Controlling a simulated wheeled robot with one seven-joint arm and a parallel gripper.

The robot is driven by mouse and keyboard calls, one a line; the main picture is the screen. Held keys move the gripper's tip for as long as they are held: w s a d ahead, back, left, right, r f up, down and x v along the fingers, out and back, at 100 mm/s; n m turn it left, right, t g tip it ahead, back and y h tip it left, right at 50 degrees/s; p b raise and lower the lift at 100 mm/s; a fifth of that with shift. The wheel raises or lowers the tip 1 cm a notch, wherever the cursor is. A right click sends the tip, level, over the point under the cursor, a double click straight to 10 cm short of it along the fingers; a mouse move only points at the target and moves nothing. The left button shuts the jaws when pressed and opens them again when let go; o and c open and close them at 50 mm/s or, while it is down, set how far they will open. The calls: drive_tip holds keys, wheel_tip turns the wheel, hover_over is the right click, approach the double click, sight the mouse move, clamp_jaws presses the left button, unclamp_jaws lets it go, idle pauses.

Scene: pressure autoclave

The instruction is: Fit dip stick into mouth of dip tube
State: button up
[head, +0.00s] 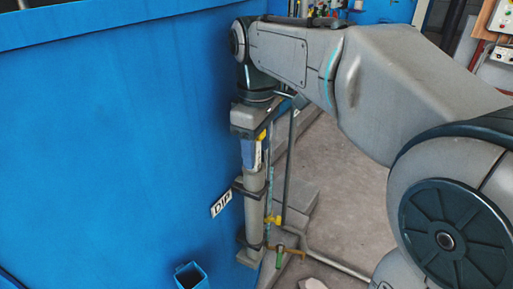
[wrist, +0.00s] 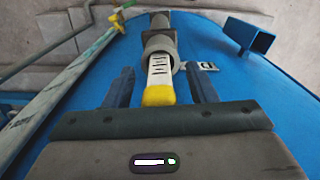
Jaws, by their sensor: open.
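The dip stick (wrist: 160,72) is a pale strip with dark marks and a yellow end (wrist: 158,96). Its yellow end lies nearest my gripper, and its far part runs into the mouth of the grey dip tube (wrist: 158,43); how deep it sits is hidden. In the head view the dip tube (head: 254,206) stands upright against the blue tank, held by dark brackets. My gripper (head: 252,152) points down above the tube. In the wrist view its open fingers (wrist: 160,88) stand either side of the stick, with gaps showing on both sides.
The blue tank wall (head: 110,130) fills the left. A DIP plate (head: 221,203) is beside the tube, and a square blue socket (head: 190,276) is lower left. A thin pipe with a yellow valve (head: 272,220) runs close to the tube's right. Open floor (head: 345,215) lies further right.

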wheel_tip(320, 180, up, 13)
drive_tip(key=p, duration=0.2)
drive_tip(key=shift+p, duration=0.35)
drive_tip(key=s+d+f+m+t+p, duration=0.1)
drive_tip(key=s+d+f+m+p, duration=0.2)
drive_tip(key=s+d+f+m, duration=0.2)
drive_tip(key=s+d+f+m+t+p, duration=0.1)
drive_tip(key=s+d+f+m+p, duration=0.2)
drive_tip(key=s+d+f+m, duration=0.3)
wheel_tip(320, 180, down, 6)
drive_tip(key=shift+s+d+r+m+t+p, duration=0.15)
drive_tip(key=shift+s+r+m+t+p, duration=0.05)
drive_tip(key=shift+s+m+t+p, duration=0.25)
drive_tip(key=shift+w, duration=0.1)
